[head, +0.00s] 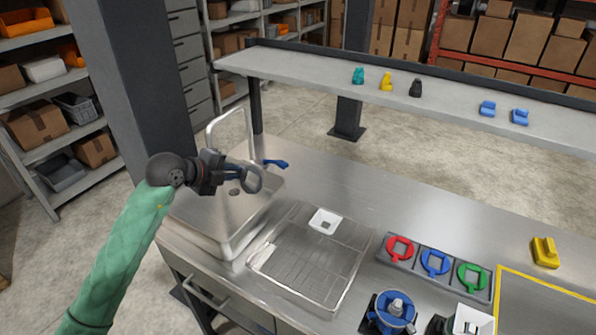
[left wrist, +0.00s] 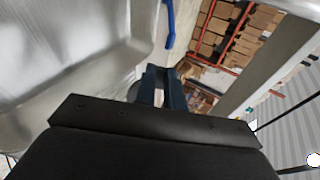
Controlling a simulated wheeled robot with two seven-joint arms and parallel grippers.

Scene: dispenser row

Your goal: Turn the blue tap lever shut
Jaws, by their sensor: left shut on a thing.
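The blue tap lever (head: 276,163) sticks out to the right near the foot of the curved metal tap (head: 228,120), at the back of the sink (head: 215,215). The lever also shows at the top of the left wrist view (left wrist: 169,24). My left gripper (head: 240,174) is over the sink, in front of and left of the lever, apart from it. It is shut on a grey ring-shaped thing (head: 254,184), which is partly hidden by the dark blue fingers. The fingers show close together in the left wrist view (left wrist: 162,88). My right gripper is not in view.
A wire rack tray (head: 300,265) with a white square piece (head: 325,221) lies right of the sink. A holder (head: 452,282) with red, blue and green rings is further right. A raised shelf (head: 440,98) with small coloured pieces runs behind. The counter behind the tray is clear.

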